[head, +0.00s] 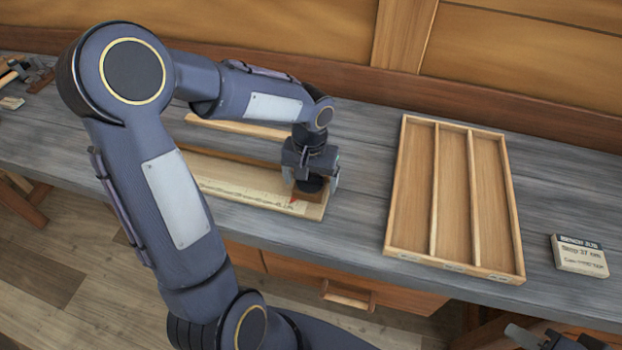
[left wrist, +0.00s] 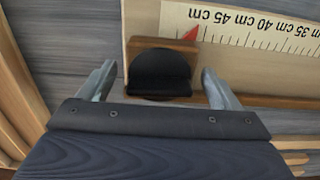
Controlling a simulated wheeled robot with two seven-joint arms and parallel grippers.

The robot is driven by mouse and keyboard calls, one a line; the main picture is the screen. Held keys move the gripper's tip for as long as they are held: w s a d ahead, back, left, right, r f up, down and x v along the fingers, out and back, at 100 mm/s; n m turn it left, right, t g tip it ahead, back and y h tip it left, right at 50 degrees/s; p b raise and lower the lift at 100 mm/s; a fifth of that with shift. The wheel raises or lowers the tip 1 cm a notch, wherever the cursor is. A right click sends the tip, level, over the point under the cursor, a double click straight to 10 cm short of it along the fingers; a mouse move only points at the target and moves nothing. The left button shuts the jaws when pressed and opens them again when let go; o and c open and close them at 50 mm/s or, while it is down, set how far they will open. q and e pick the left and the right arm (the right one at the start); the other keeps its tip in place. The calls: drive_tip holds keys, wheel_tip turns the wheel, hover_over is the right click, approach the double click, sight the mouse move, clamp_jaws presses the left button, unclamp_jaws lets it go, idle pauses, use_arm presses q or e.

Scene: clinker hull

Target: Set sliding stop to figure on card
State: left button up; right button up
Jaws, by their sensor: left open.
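The wooden sliding stop (left wrist: 187,45) with a round black knob (left wrist: 160,72) sits on a jig near the 45 cm end of its printed scale (left wrist: 250,30). Its red pointer (left wrist: 190,33) is close to the 45 cm label. My left gripper (head: 312,184) is over the stop at the right end of the jig board (head: 245,190). In the left wrist view its open fingers (left wrist: 157,72) stand on either side of the knob, with gaps. The card (head: 579,256) at the far right appears to read "Stop 27 cm"; its lower line is too small to read.
A wooden tray (head: 393,225) with three empty compartments lies right of the jig. The grey bench (head: 365,140) is clear between them. A dark part, apparently my right gripper (head: 555,338), shows at the bottom right edge. Small items lie at the far left.

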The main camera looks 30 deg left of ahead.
use_arm(q)
drive_tip(key=shift+f, duration=0.3)
drive_tip(key=c, duration=1.4)
drive_tip(key=a, duration=0.3)
drive_tip(key=s+a, duration=0.1)
drive_tip(key=a, duration=0.2)
drive_tip(key=s+a, duration=0.1)
drive_tip(key=a, duration=0.2)
drive_tip(key=shift+d, duration=0.1)
drive_tip(key=o, duration=1.4)
drive_tip(key=shift+r, duration=0.1)
